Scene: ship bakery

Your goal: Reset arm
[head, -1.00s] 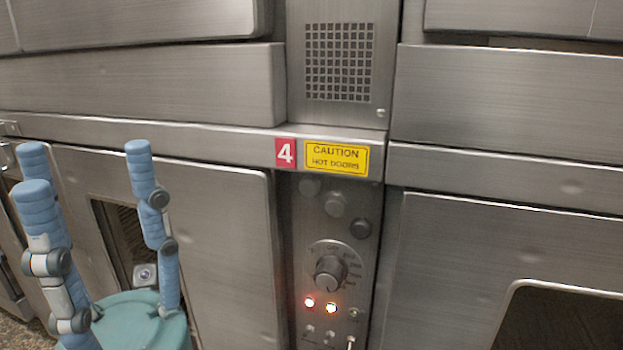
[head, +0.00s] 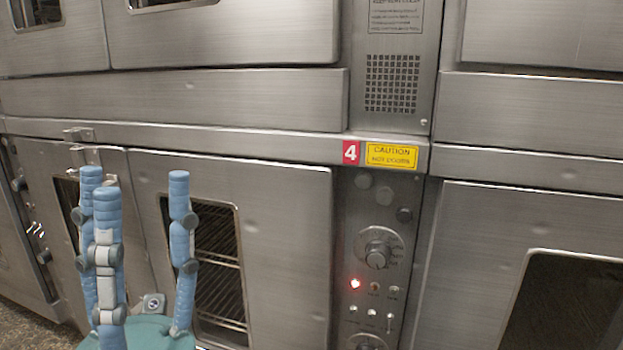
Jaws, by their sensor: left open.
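My left gripper (head: 137,182) is at the lower left of the head view. Its blue segmented fingers with grey joints point up from a teal palm (head: 150,334). The fingers stand apart, and nothing is held between them. It is in front of a steel oven door (head: 285,240); whether it touches the door cannot be told. My right gripper is not in view.
The oven door has a window (head: 218,262) with racks behind it. To its right is a control panel with a knob (head: 377,254) and a lit red lamp (head: 355,284). Above are a red "4" label (head: 351,152) and a yellow caution label (head: 391,156). Another oven door (head: 475,235) is at the right.

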